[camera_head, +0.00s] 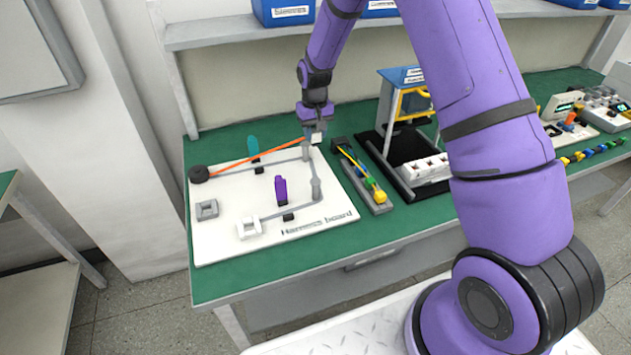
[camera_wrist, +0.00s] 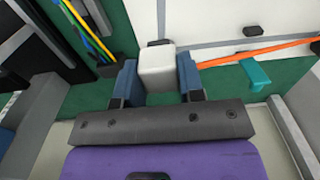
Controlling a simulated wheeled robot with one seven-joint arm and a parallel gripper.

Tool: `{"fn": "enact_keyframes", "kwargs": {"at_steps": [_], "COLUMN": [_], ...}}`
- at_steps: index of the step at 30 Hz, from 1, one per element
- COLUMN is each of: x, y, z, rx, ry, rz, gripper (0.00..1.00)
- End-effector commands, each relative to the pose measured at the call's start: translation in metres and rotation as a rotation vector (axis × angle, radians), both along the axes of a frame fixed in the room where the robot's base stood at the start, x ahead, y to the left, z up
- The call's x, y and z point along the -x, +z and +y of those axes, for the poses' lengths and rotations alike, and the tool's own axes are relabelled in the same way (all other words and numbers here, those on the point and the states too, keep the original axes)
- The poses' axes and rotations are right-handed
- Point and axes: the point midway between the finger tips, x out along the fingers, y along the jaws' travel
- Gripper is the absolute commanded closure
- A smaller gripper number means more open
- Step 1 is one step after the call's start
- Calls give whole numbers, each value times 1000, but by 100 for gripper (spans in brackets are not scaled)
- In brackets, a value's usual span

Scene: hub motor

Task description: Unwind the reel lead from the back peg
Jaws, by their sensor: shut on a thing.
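My gripper (camera_head: 315,125) is above the back right corner of the white harness board (camera_head: 222,242). In the wrist view, my gripper (camera_wrist: 158,82) is shut on a white plug (camera_wrist: 157,60). An orange reel lead (camera_head: 250,160) runs nearly straight from the black reel (camera_head: 199,174) at the board's back left to this plug. It also shows in the wrist view (camera_wrist: 265,50).
A teal clip (camera_head: 253,146) and a purple clip (camera_head: 280,190) stand on or near the board. A grey tray with coloured leads (camera_head: 362,177) and a black tray (camera_head: 403,190) lie to the right. A shelf (camera_head: 230,31) runs above the green bench (camera_head: 222,287).

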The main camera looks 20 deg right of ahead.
Motion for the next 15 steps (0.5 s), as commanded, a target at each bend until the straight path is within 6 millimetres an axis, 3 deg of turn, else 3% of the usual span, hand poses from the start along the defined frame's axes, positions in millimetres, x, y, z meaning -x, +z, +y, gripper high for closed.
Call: {"fn": "enact_keyframes", "kwargs": {"at_steps": [15], "x": [9], "y": [0], "z": [57], "rx": [0], "ry": [2], "rz": [-1], "gripper": [88]}}
